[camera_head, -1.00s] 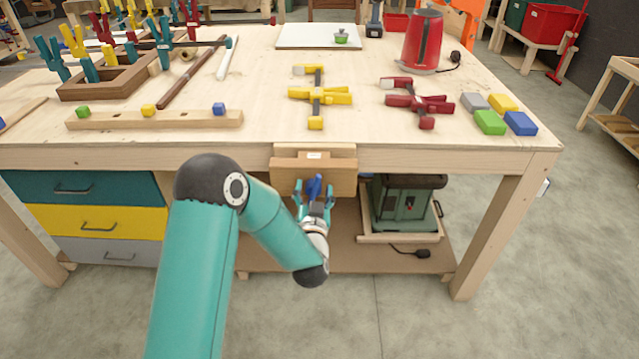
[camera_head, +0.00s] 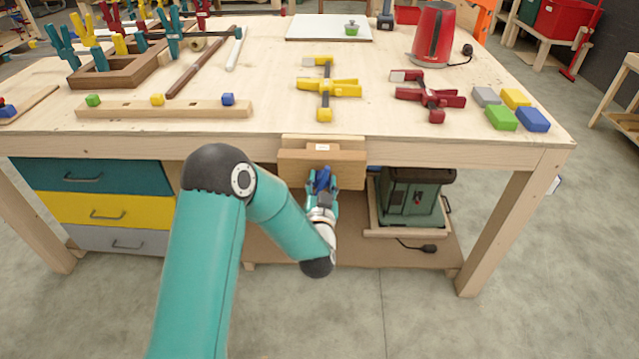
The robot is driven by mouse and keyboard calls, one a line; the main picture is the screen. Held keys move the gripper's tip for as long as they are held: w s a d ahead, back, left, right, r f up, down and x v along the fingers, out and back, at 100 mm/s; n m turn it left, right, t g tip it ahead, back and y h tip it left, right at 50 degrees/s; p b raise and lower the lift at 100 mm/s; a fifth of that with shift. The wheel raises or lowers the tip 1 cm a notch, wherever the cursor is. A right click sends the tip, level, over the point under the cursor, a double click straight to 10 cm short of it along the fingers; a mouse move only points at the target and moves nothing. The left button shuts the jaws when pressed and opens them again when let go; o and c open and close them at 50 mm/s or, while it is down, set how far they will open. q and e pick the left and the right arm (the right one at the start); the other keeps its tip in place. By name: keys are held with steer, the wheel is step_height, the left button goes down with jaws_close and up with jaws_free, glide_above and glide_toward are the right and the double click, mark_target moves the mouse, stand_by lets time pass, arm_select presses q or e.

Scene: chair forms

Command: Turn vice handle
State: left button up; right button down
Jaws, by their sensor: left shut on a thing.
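The wooden vice (camera_head: 345,170) is fixed to the front edge of the workbench, with a small white label on top. My right gripper does not show.
The workbench (camera_head: 270,75) holds a yellow clamp (camera_head: 326,88), a red clamp (camera_head: 432,98), coloured blocks (camera_head: 502,120) and a red kettle (camera_head: 434,35). Drawers (camera_head: 100,208) are below left. A green machine (camera_head: 412,195) stands on the lower shelf, right of my gripper.

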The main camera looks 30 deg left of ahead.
arm_select(q)
steer(key=m+b, duration=0.2)
steer(key=m, duration=0.1)
steer(key=shift+d+f+b, duration=0.15)
steer(key=shift+f+b, duration=0.15)
steer(key=shift+d+m+b, duration=0.15)
steer(key=shift+m+b, duration=0.6)
steer(key=shift+m, duration=0.85)
steer(key=o, duration=1.1)
steer(key=shift+r, duration=0.1)
steer(key=shift+o, duration=0.2)
steer(key=v, duration=1.2)
steer(key=shift+w, duration=0.1)
